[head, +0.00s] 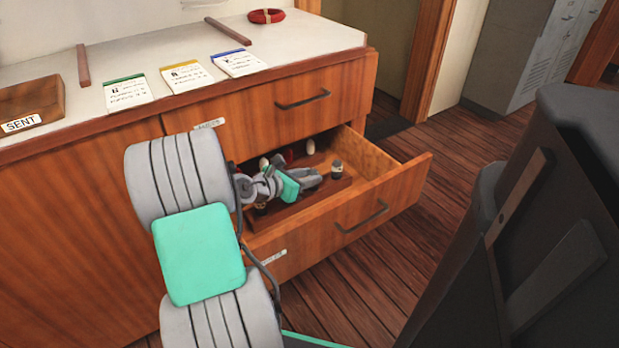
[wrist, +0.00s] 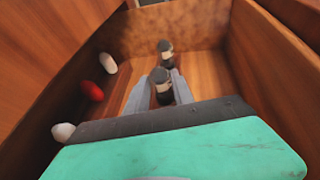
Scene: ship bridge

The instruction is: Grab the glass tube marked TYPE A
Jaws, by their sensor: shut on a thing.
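My gripper (head: 314,177) reaches down into the open drawer (head: 405,186). In the wrist view my gripper (wrist: 160,82) is shut on a dark, black-topped tube (wrist: 160,84), standing between its two grey fingers. A second dark tube (wrist: 166,53) with a pale band stands just beyond it, apart from the fingers; it looks like the dark-topped tube (head: 337,169) in the head view. No TYPE A marking is readable on either tube.
Two white rounded objects (wrist: 108,62) (wrist: 63,131) and a red one (wrist: 92,90) lie along the drawer's left in the wrist view. Drawer walls surround my gripper closely. The counter (head: 300,42) above holds several cards, a SENT tray (head: 30,104) and a red ring (head: 266,16).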

